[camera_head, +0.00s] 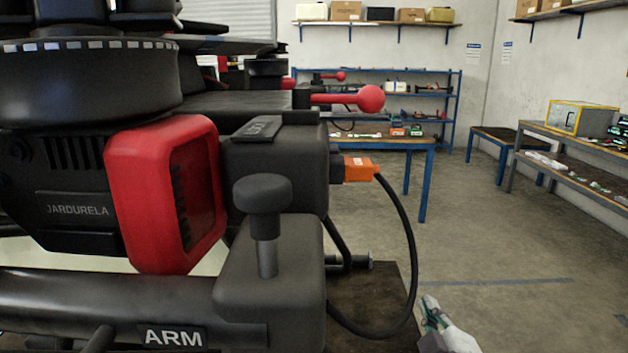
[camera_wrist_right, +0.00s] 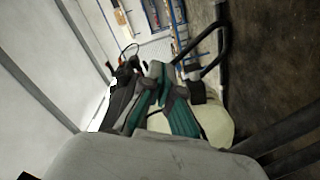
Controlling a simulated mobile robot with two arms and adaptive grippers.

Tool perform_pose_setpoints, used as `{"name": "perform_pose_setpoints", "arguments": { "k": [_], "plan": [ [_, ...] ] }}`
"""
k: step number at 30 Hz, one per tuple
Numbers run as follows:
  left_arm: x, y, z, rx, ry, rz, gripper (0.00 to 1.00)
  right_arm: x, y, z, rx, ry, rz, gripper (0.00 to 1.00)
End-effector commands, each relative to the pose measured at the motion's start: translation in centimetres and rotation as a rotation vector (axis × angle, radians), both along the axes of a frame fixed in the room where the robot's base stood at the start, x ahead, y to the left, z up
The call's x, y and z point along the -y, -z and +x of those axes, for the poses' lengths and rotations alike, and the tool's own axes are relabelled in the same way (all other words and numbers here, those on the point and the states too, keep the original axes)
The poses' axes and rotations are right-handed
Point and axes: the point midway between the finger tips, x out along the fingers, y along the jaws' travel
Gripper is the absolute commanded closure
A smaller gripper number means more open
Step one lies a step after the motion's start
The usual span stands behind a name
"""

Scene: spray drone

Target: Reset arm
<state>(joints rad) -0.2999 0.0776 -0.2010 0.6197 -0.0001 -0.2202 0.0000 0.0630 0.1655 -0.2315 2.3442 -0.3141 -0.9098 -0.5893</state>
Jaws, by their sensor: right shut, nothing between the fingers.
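The large black spray drone with a red-rimmed side housing (camera_head: 130,200) fills the left of the head view. A black tube marked ARM (camera_head: 110,312) runs across the lower left into a black block (camera_head: 268,285) with a round knob (camera_head: 262,194) on top. My right gripper (camera_head: 430,305) is at the bottom edge, right of the block and apart from it. In the right wrist view its green-lined fingers (camera_wrist_right: 156,72) are together and empty, in front of a pale rounded body (camera_wrist_right: 212,122). My left gripper is not in view.
An orange connector (camera_head: 359,169) with a looping black cable (camera_head: 412,262) hangs between the drone and my right gripper. A red ball-ended lever (camera_head: 370,99) sticks out above. Work tables (camera_head: 395,143) and shelving stand behind; the floor (camera_head: 500,240) at right is clear.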

Motion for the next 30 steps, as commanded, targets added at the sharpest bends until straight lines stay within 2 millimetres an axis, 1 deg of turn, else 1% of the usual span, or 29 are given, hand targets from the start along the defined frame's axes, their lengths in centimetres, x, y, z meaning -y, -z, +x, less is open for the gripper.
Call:
{"name": "perform_pose_setpoints", "arguments": {
  "k": [1, 2, 3, 5, 6, 8, 9, 12, 14, 15, 18, 22, 23, 24, 26, 29, 30],
  "plan": [
    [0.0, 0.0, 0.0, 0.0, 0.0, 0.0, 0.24, 0.4, 4.0, -1.5, -0.123, 0.018, 0.084, 1.0],
    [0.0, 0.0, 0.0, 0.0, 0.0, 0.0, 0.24, 0.6, 6.1, -2.4, -0.192, 0.031, 0.132, 1.0],
    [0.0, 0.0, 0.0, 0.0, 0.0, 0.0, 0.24, 0.8, 8.8, -3.8, -0.281, 0.052, 0.197, 1.0],
    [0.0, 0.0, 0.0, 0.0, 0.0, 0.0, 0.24, 1.1, 12.7, -6.3, -0.414, 0.091, 0.29, 1.0],
    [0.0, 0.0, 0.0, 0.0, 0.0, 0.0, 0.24, 1.2, 14.9, -8.0, -0.497, 0.12, 0.345, 1.0],
    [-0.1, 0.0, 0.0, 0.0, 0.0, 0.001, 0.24, 1.3, 17.7, -10.6, -0.607, 0.164, 0.418, 1.0],
    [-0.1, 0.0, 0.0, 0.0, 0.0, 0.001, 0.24, 1.3, 19.3, -12.3, -0.672, 0.192, 0.459, 1.0],
    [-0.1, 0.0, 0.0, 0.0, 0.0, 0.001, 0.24, 1.3, 22.3, -16.1, -0.81, 0.263, 0.542, 1.0],
    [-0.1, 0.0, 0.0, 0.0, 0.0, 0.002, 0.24, 1.3, 23.6, -18.2, -0.882, 0.303, 0.583, 1.0],
    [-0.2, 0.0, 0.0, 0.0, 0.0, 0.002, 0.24, 1.3, 24.5, -19.6, -0.926, 0.33, 0.606, 1.0],
    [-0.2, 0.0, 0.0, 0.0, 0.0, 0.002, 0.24, 1.2, 26.1, -22.9, -1.028, 0.396, 0.658, 1.0],
    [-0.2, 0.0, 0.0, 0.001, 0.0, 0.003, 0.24, 1.1, 27.6, -27.1, -1.152, 0.483, 0.715, 1.0],
    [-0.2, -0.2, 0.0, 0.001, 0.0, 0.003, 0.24, 1.0, 28.2, -27.0, -1.159, 0.49, 0.719, 1.0],
    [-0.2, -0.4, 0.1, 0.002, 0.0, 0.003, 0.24, 1.0, 29.3, -26.5, -1.159, 0.488, 0.715, 1.0],
    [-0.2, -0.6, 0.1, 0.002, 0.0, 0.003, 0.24, 0.9, 30.8, -26.0, -1.165, 0.489, 0.712, 1.0],
    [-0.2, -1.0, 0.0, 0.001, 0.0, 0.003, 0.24, 0.8, 33.5, -25.5, -1.176, 0.492, 0.707, 1.0],
    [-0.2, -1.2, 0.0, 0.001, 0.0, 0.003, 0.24, 0.8, 34.7, -25.4, -1.182, 0.493, 0.704, 1.0]
  ]
}}
